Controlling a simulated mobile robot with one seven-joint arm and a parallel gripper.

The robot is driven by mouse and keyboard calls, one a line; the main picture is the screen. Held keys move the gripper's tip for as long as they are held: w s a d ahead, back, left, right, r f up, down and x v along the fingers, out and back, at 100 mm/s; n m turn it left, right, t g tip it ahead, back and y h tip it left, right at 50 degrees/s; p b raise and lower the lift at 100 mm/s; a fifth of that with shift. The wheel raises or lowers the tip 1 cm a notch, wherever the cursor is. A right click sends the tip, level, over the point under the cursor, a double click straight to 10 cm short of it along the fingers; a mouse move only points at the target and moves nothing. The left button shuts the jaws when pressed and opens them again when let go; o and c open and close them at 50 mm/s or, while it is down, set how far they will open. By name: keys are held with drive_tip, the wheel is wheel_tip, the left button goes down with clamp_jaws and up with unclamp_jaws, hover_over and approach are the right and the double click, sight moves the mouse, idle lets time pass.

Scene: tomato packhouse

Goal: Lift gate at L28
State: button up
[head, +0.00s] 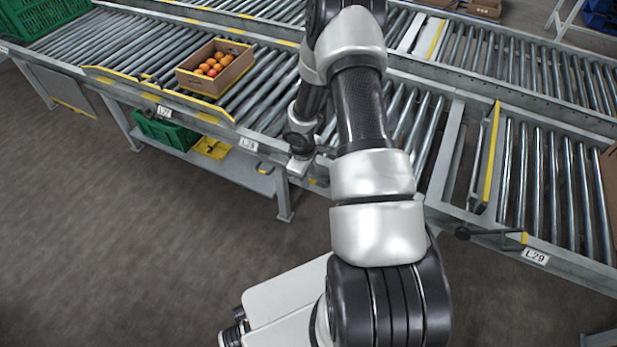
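The L28 label (248,144) is on the front rail of the near roller conveyor, left of my forearm. A small yellow-and-dark piece (265,169) sits just below and right of it; I cannot tell if it is the gate's handle. My arm covers the conveyor right of the label, and no L28 gate can be made out. My gripper (298,162) points down at the front rail, right of the label. Its fingers are too small and hidden to show whether they are open, or whether they touch anything.
A cardboard box of tomatoes (214,68) sits on the rollers at left. A green crate (165,132) is on the shelf below. The floor at left is clear.

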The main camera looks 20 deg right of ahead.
drive_tip(key=shift+c, duration=0.4)
clamp_jaws()
